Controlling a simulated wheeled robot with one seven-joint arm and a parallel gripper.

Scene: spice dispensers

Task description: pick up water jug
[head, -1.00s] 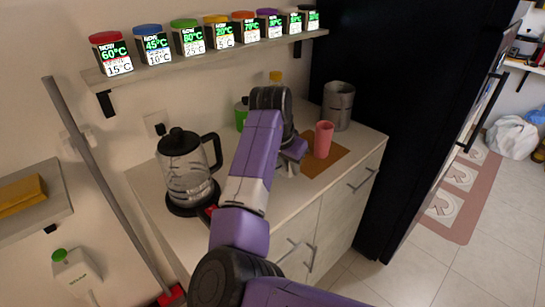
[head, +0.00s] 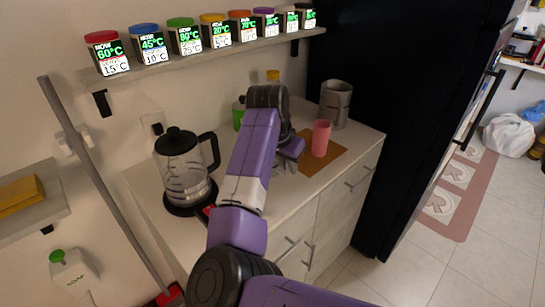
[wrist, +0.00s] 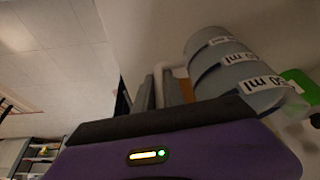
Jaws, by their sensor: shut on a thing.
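The water jug (wrist: 222,62) is a grey, rounded vessel with dark bands and "50 ml" labels, at the upper right of the wrist view. A pale handle shows at its left side, by the fingers. My gripper (wrist: 168,88) is shut on the jug at this handle; the purple hand covers part of the grip. In the head view my gripper (head: 283,163) points down over the counter, left of the pink cup. There my arm hides most or all of the jug, so I cannot tell whether it touches the counter.
A glass kettle with a black lid (head: 182,165) stands left on the counter (head: 145,190). A pink cup (head: 320,139) stands on a brown mat (head: 312,165), with a grey canister (head: 335,104) behind. A green bottle (head: 238,116) is at the wall. A spice shelf (head: 215,54) runs above.

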